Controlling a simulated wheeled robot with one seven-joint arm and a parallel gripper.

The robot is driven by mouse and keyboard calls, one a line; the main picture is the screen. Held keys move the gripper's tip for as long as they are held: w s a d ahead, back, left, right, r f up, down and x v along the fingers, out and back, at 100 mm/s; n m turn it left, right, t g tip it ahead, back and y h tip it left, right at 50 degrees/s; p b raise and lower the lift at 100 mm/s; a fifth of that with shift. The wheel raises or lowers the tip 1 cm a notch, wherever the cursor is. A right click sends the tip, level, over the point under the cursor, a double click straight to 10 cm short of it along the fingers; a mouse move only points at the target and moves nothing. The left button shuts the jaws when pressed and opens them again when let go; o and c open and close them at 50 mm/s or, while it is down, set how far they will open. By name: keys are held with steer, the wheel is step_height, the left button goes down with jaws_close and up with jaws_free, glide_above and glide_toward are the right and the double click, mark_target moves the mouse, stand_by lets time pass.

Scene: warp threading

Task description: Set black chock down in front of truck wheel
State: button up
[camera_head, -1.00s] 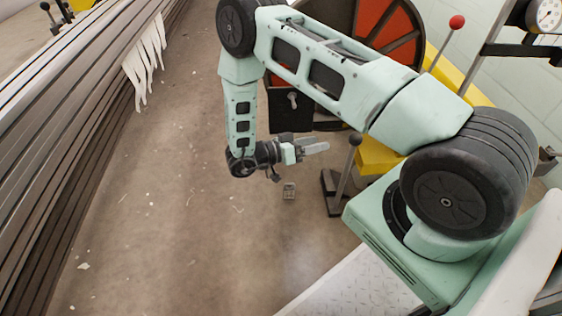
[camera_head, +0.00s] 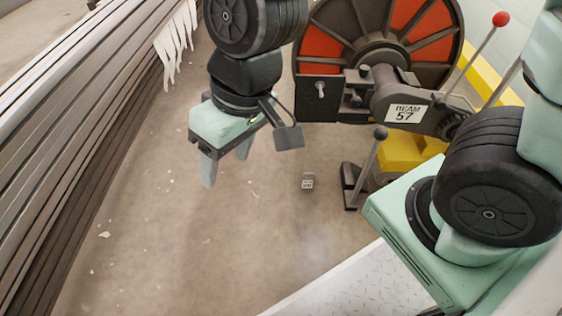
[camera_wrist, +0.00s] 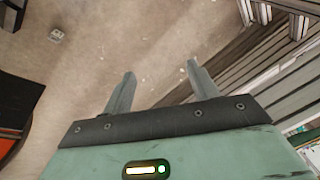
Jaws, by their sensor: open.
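My gripper (camera_head: 227,172) hangs over the bare floor left of centre, fingers pointing down and apart, with nothing between them. In the wrist view my gripper (camera_wrist: 160,70) is also open and empty above the floor. I cannot make out a black chock or a truck wheel for certain. A dark base with a lever (camera_head: 351,187) stands on the floor to the right. A small grey block (camera_head: 307,181) lies on the floor left of that base; it also shows in the wrist view (camera_wrist: 57,34), away from the fingers.
A large red-and-black reel (camera_head: 412,22) with a "BEAM 57" label (camera_head: 405,113) stands at the back right. Long dark slats (camera_head: 70,130) run along the left, with white strips (camera_head: 180,40) hanging from them. The floor (camera_head: 170,255) between is mostly clear, with small scraps.

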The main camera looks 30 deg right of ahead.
steer(key=s+d+r+n+g+h, duration=0.1)
steer(key=s+d+n+h, duration=0.1)
steer(key=s+d, duration=0.3)
steer(key=shift+s+d, duration=0.25)
steer(key=shift+s, duration=0.35)
steer(key=shift+r, duration=0.15)
step_height(320, 180, up, 37)
steer(key=p, duration=3.7)
steer(key=shift+r, duration=0.15)
